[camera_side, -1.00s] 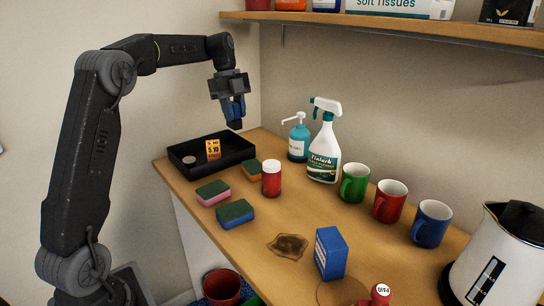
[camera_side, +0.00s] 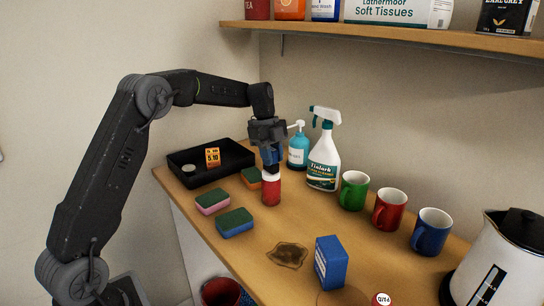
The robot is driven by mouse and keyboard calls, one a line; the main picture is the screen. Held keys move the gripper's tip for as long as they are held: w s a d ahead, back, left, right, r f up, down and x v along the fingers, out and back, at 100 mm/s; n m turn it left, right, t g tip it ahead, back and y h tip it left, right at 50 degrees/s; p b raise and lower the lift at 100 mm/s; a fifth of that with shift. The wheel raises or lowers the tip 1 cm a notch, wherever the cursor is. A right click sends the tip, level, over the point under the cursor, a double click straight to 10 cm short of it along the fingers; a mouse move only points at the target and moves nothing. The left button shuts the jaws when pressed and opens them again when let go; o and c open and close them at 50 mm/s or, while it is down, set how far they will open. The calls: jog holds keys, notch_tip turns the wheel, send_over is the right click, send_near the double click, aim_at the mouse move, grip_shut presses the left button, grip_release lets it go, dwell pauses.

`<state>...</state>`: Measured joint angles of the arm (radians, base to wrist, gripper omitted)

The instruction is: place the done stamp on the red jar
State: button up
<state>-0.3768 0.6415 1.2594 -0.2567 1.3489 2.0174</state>
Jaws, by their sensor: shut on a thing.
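The red jar (camera_side: 271,190) stands upright on the wooden counter, with its white lid (camera_side: 271,177) partly covered from above. My gripper (camera_side: 271,163) points down directly over the jar. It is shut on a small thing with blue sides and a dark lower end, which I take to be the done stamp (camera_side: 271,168). The stamp's dark end is at the lid; I cannot tell whether it touches it or is just above. No lettering on the stamp can be read, and its upper part is hidden by my gripper.
A black tray (camera_side: 235,171) is behind left. Sponges (camera_side: 234,222) lie left of the jar. A spray bottle (camera_side: 323,165), a blue pump bottle (camera_side: 298,150) and mugs (camera_side: 354,190) stand behind and right. A stain (camera_side: 288,255) and a blue box (camera_side: 330,263) are in front.

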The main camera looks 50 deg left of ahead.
jog(key=shift+f, duration=0.15)
jog(key=o, duration=0.9)
jog(key=v, duration=1.1)
jog(key=s+d+r+n+y, duration=0.1)
jog(key=s+d+r+n, duration=0.2)
jog(key=s+d+r, duration=0.15)
jog(key=s+d+r+n+t+y, duration=0.1)
jog(key=s+d+n+t, duration=0.1)
jog(key=s+d+n, duration=0.5)
jog(key=s+d+f+n+t, duration=0.1)
jog(key=s+d+f+n, duration=0.1)
jog(key=s, duration=0.4)
jog(key=s+d+f+n+t, duration=0.1)
jog(key=s+d+f+n, duration=0.1)
jog(key=s, duration=0.4)
jog(key=s+d+f+n+t+y, duration=0.1)
jog(key=s+d+f+n, duration=0.1)
jog(key=s+f+n, duration=0.2)
jog(key=shift+s+d+f+t, duration=0.2)
jog(key=shift+s+f, duration=0.15)
jog(key=shift+s, duration=0.45)
jog(key=shift+s+d+f+t, duration=0.15)
jog(key=shift+s+f, duration=0.2)
jog(key=shift+s, duration=0.45)
